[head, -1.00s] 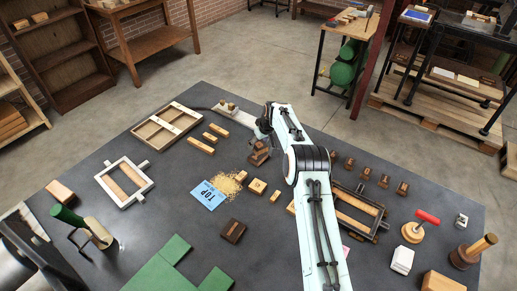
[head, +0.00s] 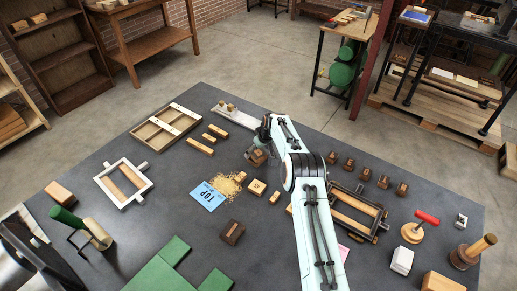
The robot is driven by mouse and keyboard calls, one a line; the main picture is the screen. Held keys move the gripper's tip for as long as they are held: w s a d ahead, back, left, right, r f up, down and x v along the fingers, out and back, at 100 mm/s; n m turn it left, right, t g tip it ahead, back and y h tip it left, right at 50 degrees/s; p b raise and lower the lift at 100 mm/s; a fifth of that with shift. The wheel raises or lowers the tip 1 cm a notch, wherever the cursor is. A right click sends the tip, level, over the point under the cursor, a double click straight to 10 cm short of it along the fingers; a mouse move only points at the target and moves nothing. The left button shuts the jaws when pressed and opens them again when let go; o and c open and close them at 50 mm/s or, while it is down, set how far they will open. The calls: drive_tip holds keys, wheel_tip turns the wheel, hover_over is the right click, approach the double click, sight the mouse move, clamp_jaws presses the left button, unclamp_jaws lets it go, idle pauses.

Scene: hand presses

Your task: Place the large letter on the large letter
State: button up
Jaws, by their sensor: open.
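A large dark-brown letter block (head: 257,158) lies on the dark table, directly below my gripper (head: 261,149). My gripper points down close over this block with its jaws open; the fingertips are small and partly hidden, and I cannot tell whether they touch it. Another large dark-brown letter block (head: 232,232) lies alone nearer the front. A lighter wooden letter block (head: 257,187) lies between the two, beside a heap of yellow bits.
A blue TOP card (head: 208,196) and the yellow heap (head: 228,185) lie left of the blocks. Several small brown blocks (head: 348,164) stand right of my arm, near a framed press (head: 357,212). A divided tray (head: 166,128) is at the back left. Table around the front dark block is mostly clear.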

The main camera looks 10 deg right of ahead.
drive_tip(key=s+r+g, duration=0.1)
drive_tip(key=s+r, duration=0.5)
drive_tip(key=r, duration=0.3)
drive_tip(key=s+r, duration=0.6)
drive_tip(key=r, duration=0.4)
drive_tip(key=s+a+r+m+g, duration=0.1)
drive_tip(key=s, duration=1.7)
drive_tip(key=s+a+r+m+g+h, duration=0.1)
drive_tip(key=s+r+m+g, duration=0.1)
drive_tip(key=s, duration=1.6)
drive_tip(key=shift+a, duration=0.4)
